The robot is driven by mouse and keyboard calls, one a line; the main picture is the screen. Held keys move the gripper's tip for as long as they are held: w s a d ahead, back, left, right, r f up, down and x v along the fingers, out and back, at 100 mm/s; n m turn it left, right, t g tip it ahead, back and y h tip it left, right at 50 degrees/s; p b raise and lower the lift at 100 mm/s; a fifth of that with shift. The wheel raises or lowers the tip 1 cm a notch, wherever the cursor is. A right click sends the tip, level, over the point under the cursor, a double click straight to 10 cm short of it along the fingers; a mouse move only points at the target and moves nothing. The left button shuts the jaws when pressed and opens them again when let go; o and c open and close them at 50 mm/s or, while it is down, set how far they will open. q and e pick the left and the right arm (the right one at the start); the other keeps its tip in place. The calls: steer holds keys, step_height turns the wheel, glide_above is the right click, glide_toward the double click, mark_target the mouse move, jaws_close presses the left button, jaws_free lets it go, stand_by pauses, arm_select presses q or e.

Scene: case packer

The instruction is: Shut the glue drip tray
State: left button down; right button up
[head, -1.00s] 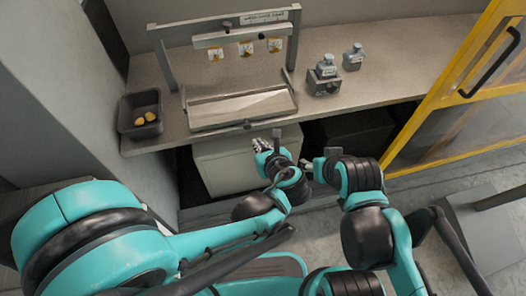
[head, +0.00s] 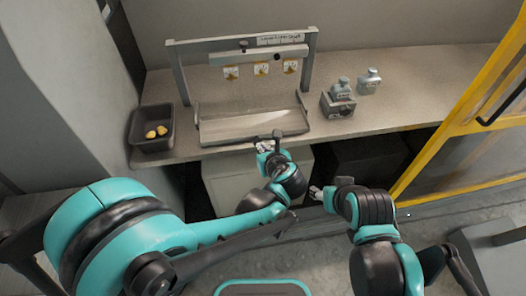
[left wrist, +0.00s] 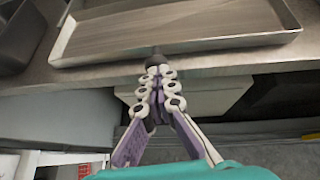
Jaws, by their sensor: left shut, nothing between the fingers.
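The glue drip tray (head: 225,134) is a shallow metal tray with raised rims, lying at the front edge of the bench under a frame. In the left wrist view the tray (left wrist: 190,42) fills the top, with a dark round knob (left wrist: 156,59) at its front middle. My left gripper (head: 264,146) is at the tray's front edge. In the left wrist view its fingers (left wrist: 157,72) are shut and empty, tips right at the knob; I cannot tell if they touch it. My right gripper (head: 315,192) is low, in front of the bench, right of the left one; its fingers are too small to read.
A dark bin (head: 152,131) with yellow pieces stands left of the tray. A grey block with a bottle (head: 338,104) and another bottle (head: 368,82) stand right. A metal frame with hanging tags (head: 242,58) spans the tray. A yellow-framed door (head: 455,130) is at right.

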arm_select(q)
glide_toward(254, 126)
steer(key=x, duration=0.5)
steer(key=shift+w, duration=0.3)
steer(key=shift+r, duration=0.2)
